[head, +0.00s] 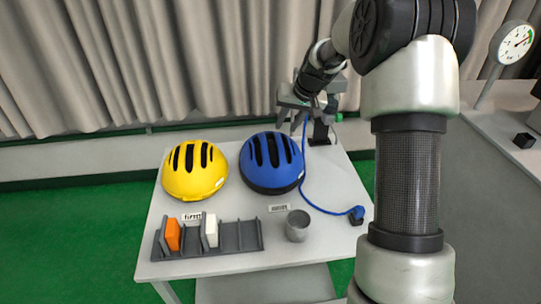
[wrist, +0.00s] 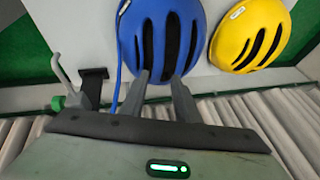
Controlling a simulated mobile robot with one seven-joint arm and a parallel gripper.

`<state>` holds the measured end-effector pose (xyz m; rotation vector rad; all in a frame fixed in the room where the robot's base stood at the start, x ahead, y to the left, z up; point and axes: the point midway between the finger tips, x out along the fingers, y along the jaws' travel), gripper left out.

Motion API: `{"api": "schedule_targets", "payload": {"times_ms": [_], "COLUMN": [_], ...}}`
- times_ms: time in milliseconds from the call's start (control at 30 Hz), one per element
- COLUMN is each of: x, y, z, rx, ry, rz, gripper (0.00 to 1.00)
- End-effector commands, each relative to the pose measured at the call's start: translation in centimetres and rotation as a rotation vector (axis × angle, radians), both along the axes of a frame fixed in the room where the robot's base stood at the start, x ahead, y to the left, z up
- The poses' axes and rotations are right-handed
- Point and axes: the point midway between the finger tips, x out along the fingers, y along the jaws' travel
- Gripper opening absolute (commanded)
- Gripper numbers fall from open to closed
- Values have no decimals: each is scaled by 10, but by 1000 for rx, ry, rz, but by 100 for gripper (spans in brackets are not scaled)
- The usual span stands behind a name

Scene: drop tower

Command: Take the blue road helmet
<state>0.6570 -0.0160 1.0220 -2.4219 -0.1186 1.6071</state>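The blue road helmet (head: 272,162) sits dome up at the back middle of the white table, with dark vent slots. In the wrist view the helmet (wrist: 195,30) is just beyond my fingertips. My gripper (head: 291,122) is above and behind its back right edge in the head view. In the wrist view the two fingers (wrist: 158,75) are apart with nothing held between them, over the helmet's near rim. I cannot tell whether they touch it.
A yellow helmet (head: 195,170) stands close on the left. A grey cup (head: 298,226) and a rack (head: 232,238) with orange and white blocks are in front.

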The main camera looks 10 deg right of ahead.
Motion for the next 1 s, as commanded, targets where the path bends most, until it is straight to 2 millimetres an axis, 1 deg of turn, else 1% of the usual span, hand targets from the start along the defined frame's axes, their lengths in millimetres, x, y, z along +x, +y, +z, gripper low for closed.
{"api": "schedule_targets", "payload": {"times_ms": [33,100,200,367,633,767,967,1000], "x": [4,9,13,17,34,38,38,38], "y": [2,4,6,7,12,13,13,13], "z": [-11,-20,-30,-38,-72,-79,-80,-80], "rx": [0,0,0,0,-1,-1,-1,-1], "ry": [2,1,0,0,1,-1,-2,-2], "rz": [0,0,0,0,1,0,-1,-1], "gripper": [29,29,29,29,29,29,29,27]}}
